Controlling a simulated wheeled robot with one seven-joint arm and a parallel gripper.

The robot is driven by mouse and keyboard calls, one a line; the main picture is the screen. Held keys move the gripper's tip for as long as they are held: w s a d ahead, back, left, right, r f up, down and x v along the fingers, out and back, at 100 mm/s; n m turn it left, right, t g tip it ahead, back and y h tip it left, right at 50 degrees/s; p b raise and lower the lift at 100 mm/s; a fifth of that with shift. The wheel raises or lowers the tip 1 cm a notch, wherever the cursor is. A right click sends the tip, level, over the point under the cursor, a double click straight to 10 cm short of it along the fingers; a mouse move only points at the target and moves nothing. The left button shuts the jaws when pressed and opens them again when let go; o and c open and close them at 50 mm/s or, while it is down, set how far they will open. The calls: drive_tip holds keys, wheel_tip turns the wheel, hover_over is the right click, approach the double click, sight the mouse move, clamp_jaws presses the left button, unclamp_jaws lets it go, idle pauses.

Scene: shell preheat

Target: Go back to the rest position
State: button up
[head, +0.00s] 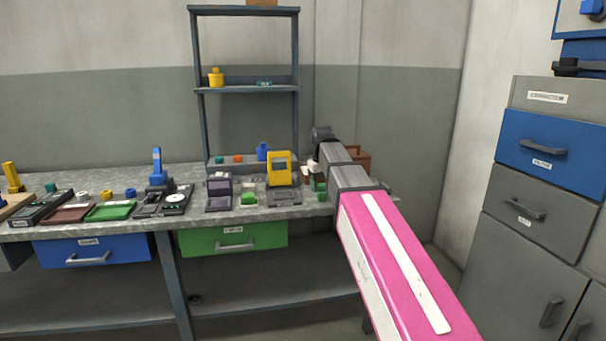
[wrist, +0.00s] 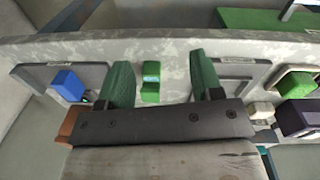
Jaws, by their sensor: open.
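My gripper (wrist: 160,62) shows in the wrist view with its two green fingers spread apart. A small green block (wrist: 151,82) with a pale blue-white band sits on the grey worktop between the fingers, apart from both of them. I see nothing held. In the head view my pink and grey arm reaches forward to the right end of the workbench (head: 115,225). My gripper is hard to make out there among the small things below the arm's far end.
The bench carries a yellow frame-like device (head: 279,168), a green tray (head: 110,211) and a blue-topped press (head: 157,168). A shelf rack (head: 246,89) stands behind. Drawer cabinets (head: 545,145) stand at the right. In the wrist view, a blue block (wrist: 68,86) lies left of the fingers.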

drive_tip(key=s+d+f+m, duration=0.1)
drive_tip(key=s+d+f, duration=0.3)
drive_tip(key=f, duration=0.7)
drive_tip(key=s+d+f+m, duration=0.1)
drive_tip(key=s+d+f, duration=0.3)
drive_tip(key=s+f, duration=0.5)
drive_tip(key=s+d+f+m, duration=0.2)
drive_tip(key=s+d+f, duration=0.2)
drive_tip(key=f, duration=0.9)
drive_tip(key=shift+s+f+y, duration=0.25)
drive_tip(key=shift+s+y, duration=0.05)
drive_tip(key=shift+s, duration=0.95)
